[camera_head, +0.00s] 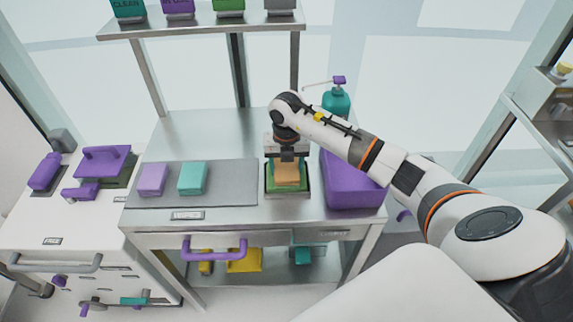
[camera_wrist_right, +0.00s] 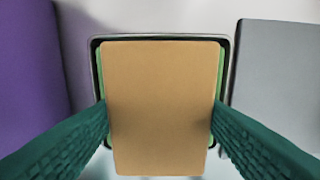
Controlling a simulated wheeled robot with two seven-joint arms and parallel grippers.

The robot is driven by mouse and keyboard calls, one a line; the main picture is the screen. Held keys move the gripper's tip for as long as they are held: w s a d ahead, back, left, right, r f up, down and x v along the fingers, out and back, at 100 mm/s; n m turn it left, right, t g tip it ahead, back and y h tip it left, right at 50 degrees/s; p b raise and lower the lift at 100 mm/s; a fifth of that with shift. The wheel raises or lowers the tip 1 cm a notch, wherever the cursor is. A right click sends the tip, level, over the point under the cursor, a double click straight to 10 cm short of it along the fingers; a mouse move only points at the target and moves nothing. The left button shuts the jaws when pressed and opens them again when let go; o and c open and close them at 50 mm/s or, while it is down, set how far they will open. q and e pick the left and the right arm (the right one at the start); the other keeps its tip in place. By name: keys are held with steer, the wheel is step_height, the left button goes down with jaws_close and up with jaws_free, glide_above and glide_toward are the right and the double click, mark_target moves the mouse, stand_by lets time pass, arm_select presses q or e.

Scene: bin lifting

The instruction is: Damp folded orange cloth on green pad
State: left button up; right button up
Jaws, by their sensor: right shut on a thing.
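The folded orange cloth (camera_head: 287,174) is a small block over the green pad (camera_head: 272,182), which lies in a dark-rimmed tray on the steel table. My right gripper (camera_head: 287,158) points down and is shut on the cloth. In the right wrist view the cloth (camera_wrist_right: 162,105) sits between the two teal fingers and covers most of the green pad (camera_wrist_right: 103,80); only thin green edges show. The cloth's near end reaches past the tray rim. I cannot tell how firmly it touches the pad. My left gripper is not in view.
Left of the tray, a grey mat (camera_head: 218,190) holds a purple cloth (camera_head: 152,179) and a teal cloth (camera_head: 192,177). A purple bin (camera_head: 345,190) stands close on the right, with a teal pump bottle (camera_head: 336,101) behind. A shelf (camera_head: 200,28) rises at the back.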

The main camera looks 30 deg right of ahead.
mark_target(284, 169)
stand_by(0.5)
steer(key=shift+r+p, duration=2.55)
steer(key=shift+r, duration=0.95)
steer(key=shift+a+r+n+b, duration=0.15)
steer(key=shift+a+n+b, duration=0.25)
steer(key=shift+n, duration=0.8)
steer(key=s+a+r+m+b, duration=0.1)
steer(key=s+a+m, duration=0.5)
steer(key=m, duration=1)
steer(key=s+a+r+m+b, duration=0.1)
steer(key=s+a+m+b, duration=0.3)
steer(key=m, duration=1.2)
steer(key=s+a, duration=0.2)
steer(key=s, duration=0.2)
steer(key=shift+s+a+r, duration=0.3)
steer(key=shift+s+r, duration=0.05)
steer(key=shift+s, duration=0.05)
